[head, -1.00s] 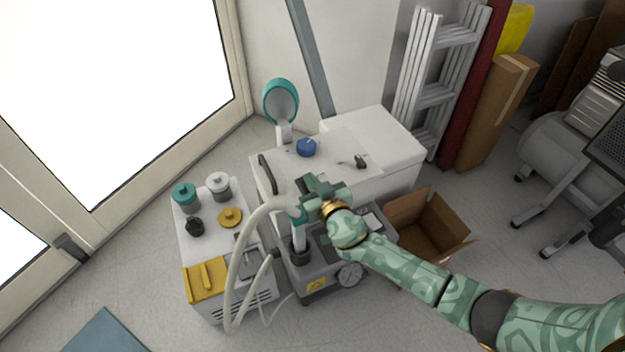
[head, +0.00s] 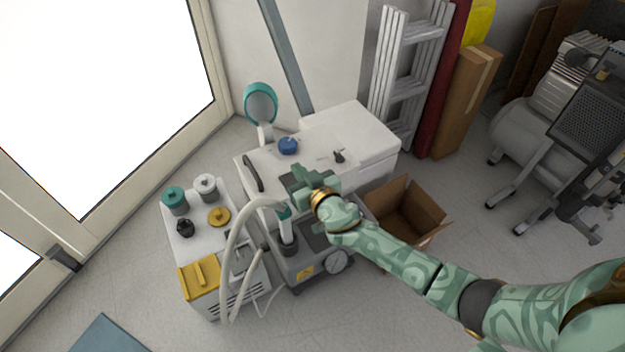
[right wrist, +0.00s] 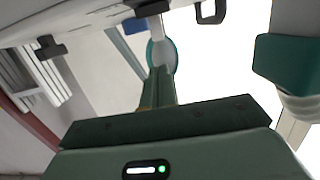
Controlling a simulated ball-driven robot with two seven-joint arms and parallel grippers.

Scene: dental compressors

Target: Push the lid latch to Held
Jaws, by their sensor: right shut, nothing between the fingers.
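The white compressor cabinet (head: 285,168) has a pale lid top with a blue knob (head: 288,146). A small black lever (head: 338,156), which may be the lid latch, sits on the right part of this top; it also appears at the upper left of the right wrist view (right wrist: 48,47). I cannot read its position or any label. A black bar handle (head: 253,173) is at the left edge. My right gripper (head: 299,178) is shut and empty, in front of the cabinet's front edge, apart from the lever. My left gripper is not in view.
Pale hoses (head: 232,255) arch at the left of my right gripper, beside a grey unit with a gauge (head: 336,261). A teal-rimmed round head (head: 261,104) stands behind the cabinet. A ladder (head: 408,75) leans behind.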

